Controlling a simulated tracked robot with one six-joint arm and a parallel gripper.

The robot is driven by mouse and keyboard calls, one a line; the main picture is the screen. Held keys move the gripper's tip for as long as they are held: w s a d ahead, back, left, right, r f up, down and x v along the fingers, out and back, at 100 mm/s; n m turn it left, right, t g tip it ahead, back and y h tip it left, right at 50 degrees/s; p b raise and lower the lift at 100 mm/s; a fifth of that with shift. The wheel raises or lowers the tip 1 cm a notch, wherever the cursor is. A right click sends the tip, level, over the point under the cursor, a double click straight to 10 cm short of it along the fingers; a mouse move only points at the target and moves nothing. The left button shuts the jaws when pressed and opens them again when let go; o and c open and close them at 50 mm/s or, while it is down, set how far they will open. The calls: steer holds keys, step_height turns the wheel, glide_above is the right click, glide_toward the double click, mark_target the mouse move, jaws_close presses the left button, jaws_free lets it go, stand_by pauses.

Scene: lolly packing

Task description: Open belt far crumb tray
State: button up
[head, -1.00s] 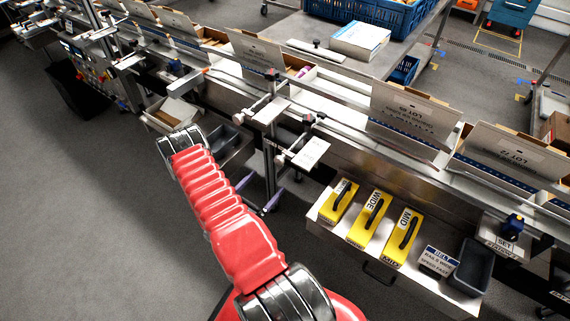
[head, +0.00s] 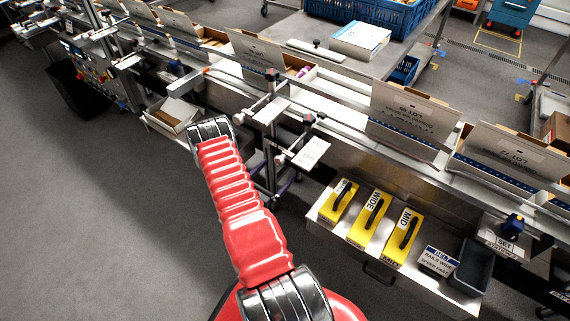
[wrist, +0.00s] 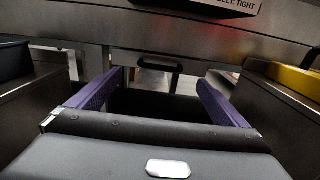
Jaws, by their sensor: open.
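In the wrist view, my gripper (wrist: 157,92) is open, with one purple finger on the left and one on the right. Nothing is between the fingertips that I can see held. A dark bar handle (wrist: 147,63) shows ahead, between and beyond the fingers, under the metal belt frame. It looks like a crumb tray's handle, but I cannot tell which tray. A dark, box-like shape (wrist: 150,104) fills the space below the handle. In the head view, my red arm hides most of the gripper and the area under the belt.
In the wrist view, a belt label (wrist: 236,5) is above, and a yellow edge (wrist: 298,78) is at right. In the head view, yellow cases (head: 371,217) stand on a metal drawer unit (head: 330,225) to the right. An open carton (head: 172,114) is left of the arm.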

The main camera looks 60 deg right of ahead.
steer(key=s+d, duration=0.1)
steer(key=d, duration=0.5)
steer(key=shift+d, duration=0.2)
steer(key=shift+c, duration=0.2)
